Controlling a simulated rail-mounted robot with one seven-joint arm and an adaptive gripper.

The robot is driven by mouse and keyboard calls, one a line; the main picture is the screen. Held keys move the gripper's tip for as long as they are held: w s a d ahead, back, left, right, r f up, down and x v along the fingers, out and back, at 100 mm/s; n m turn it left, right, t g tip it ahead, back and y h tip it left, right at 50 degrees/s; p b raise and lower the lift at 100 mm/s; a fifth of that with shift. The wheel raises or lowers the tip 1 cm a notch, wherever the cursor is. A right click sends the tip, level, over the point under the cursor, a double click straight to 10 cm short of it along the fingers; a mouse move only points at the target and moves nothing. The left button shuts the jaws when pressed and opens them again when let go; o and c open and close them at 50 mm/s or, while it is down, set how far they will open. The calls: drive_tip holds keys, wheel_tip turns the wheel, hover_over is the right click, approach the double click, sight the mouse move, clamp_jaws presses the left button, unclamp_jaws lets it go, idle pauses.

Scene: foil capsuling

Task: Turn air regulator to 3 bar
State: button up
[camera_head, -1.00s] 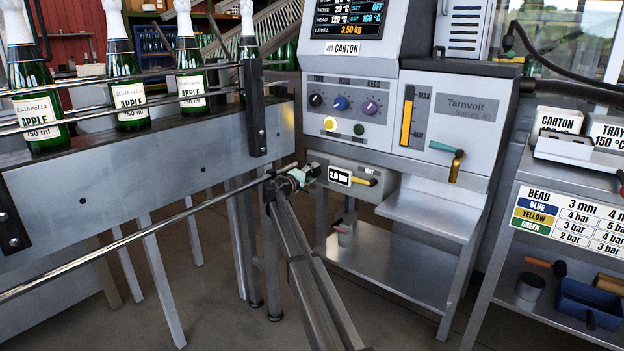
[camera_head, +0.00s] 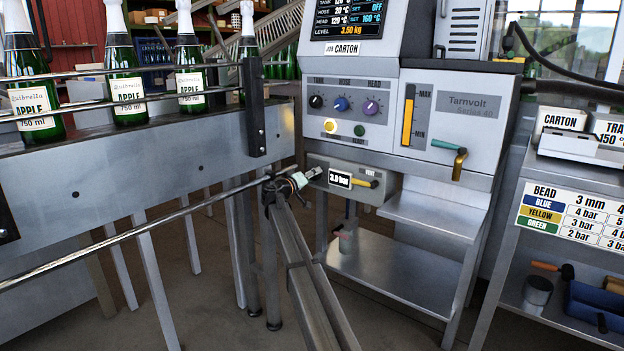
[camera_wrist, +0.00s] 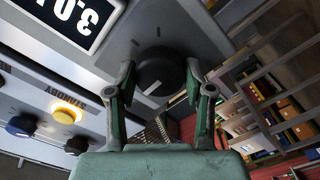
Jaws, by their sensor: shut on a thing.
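The air regulator panel (camera_head: 345,190) is on the front of the Tarnvolt machine, below its coloured knobs. Its display (camera_head: 340,179) reads 3.0 bar. The digits also show rotated in the wrist view's display (camera_wrist: 68,22). My gripper (camera_head: 314,174) is at the panel's left end. In the wrist view my gripper (camera_wrist: 160,82) has its two fingers on either side of the round black regulator knob (camera_wrist: 158,66), shut on it. A white mark shows on the knob's face. In the head view my gripper hides the knob.
A yellow-handled vent valve (camera_head: 365,183) sits right of the display. A steel rail (camera_head: 120,236) and the bottle conveyor (camera_head: 150,165) lie to the left. A bead chart (camera_head: 575,215) hangs on the right bench. A lower shelf (camera_head: 400,275) is below the panel.

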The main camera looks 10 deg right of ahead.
drive_tip(key=shift+w+r, duration=0.1)
drive_tip(key=shift+w, duration=0.05)
drive_tip(key=o, duration=1.2)
drive_tip(key=shift+c, duration=0.2)
drive_tip(key=shift+s, duration=0.2)
drive_tip(key=v, duration=1.1)
drive_tip(key=shift+s+a, duration=0.2)
drive_tip(key=shift+a, duration=0.1)
